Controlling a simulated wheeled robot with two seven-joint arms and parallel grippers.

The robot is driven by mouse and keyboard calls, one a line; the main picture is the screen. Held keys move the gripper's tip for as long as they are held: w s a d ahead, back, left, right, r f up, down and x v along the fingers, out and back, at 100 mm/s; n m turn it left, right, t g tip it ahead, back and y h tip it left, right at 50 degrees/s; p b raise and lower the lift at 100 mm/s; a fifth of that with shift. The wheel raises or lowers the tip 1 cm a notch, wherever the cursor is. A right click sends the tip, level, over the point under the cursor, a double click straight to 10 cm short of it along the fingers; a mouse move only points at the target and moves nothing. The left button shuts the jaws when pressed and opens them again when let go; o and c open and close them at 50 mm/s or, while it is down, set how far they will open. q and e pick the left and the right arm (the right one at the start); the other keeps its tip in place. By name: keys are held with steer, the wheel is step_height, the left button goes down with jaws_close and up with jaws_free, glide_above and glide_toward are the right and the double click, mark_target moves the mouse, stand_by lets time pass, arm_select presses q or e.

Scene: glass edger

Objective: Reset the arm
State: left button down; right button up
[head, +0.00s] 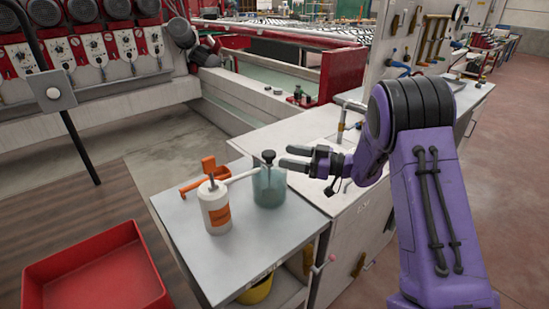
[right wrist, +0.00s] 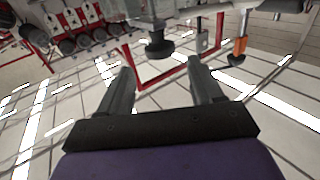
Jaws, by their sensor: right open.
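My purple right arm (head: 428,185) reaches in from the right in the head view. Its gripper (head: 284,157) points left over the metal side table (head: 255,248). The two fingers are apart with nothing between them, also in the right wrist view (right wrist: 160,77). The fingertips are close to the black knob on a bluish clear bottle (head: 270,187); whether they touch it I cannot tell. A dark round knob (right wrist: 158,46) shows beyond the fingers in the right wrist view. My left gripper is not in view.
A red bin (head: 95,275) sits at lower left. A white counter (head: 310,130) with a tap adjoins the table. The edging machine (head: 110,55) stands behind left.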

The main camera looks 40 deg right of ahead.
steer(key=v, duration=0.3)
steer(key=shift+s+d, duration=0.15)
steer(key=shift+s, duration=0.1)
